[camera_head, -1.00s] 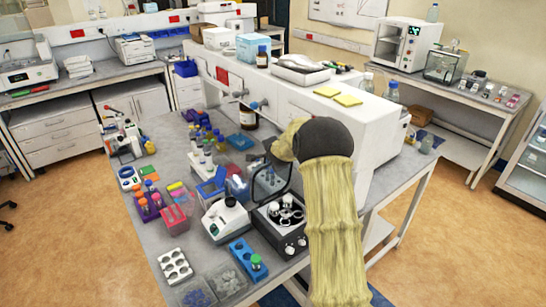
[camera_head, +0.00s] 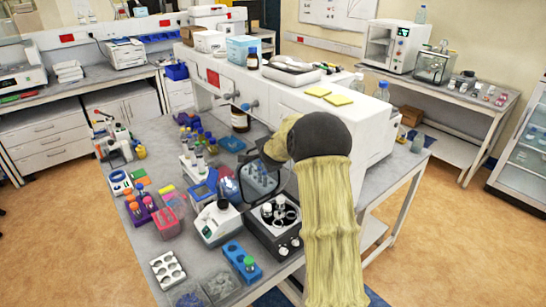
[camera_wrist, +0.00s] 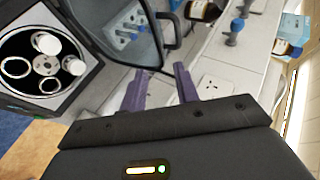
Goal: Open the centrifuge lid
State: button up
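The centrifuge (camera_head: 262,236) is a dark box near the bench's right edge, its rotor and tube holders exposed. Its dark-framed, see-through lid (camera_head: 275,190) stands raised at the back. In the wrist view the centrifuge (camera_wrist: 88,82) is at the upper left, and the lid (camera_wrist: 153,52) tilts up beside it with a loop handle (camera_wrist: 178,32) on its far side. My gripper (camera_wrist: 161,72) is open, its two purple fingers apart with nothing between them. The fingertips are by the lid's lower right edge; whether they touch it is unclear. In the head view my arm hides the fingers.
A white microscope-like device (camera_head: 217,222) and a blue tube rack (camera_head: 241,262) crowd the centrifuge's left side. A long white shelf unit (camera_head: 300,97) stands behind, bearing yellow pads (camera_head: 337,100). Bottles and small racks fill much of the bench.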

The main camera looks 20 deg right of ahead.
jog(key=b+v, duration=0.4)
jog(key=v, duration=1.1)
jog(key=shift+s+d+b, duration=0.2)
jog(key=shift+d+b, duration=0.15)
jog(key=shift+c, duration=0.2)
jog(key=shift+s+a, duration=0.1)
jog(key=c, duration=0.4)
jog(key=s+a+f+n+g, duration=0.1)
jog(key=s+a+f+n, duration=0.1)
jog(key=s, duration=0.1)
jog(key=s+a+f+n+g+y, duration=0.1)
jog(key=s+a+f+n, duration=0.2)
jog(key=s, duration=0.1)
jog(key=s+a+f+n+g, duration=0.1)
jog(key=s+a+f+n, duration=0.1)
jog(key=s, duration=0.1)
jog(key=shift+s+a+f+n+y, duration=0.2)
jog(key=shift+a+f+n+y, duration=0.1)
jog(key=shift+a+f+y, duration=0.1)
grip_shut()
jog(key=s+a+f+n+g, duration=0.2)
jog(key=s+f+n, duration=0.1)
jog(key=s, duration=0.5)
jog(key=s+a+f+n+g, duration=0.2)
jog(key=s+n, duration=0.4)
jog(key=s, duration=0.3)
notch_tip(320, 180, down, 2)
jog(key=shift+s+f+g, duration=0.15)
jog(key=shift+s+g, duration=0.15)
jog(key=shift+g, duration=0.3)
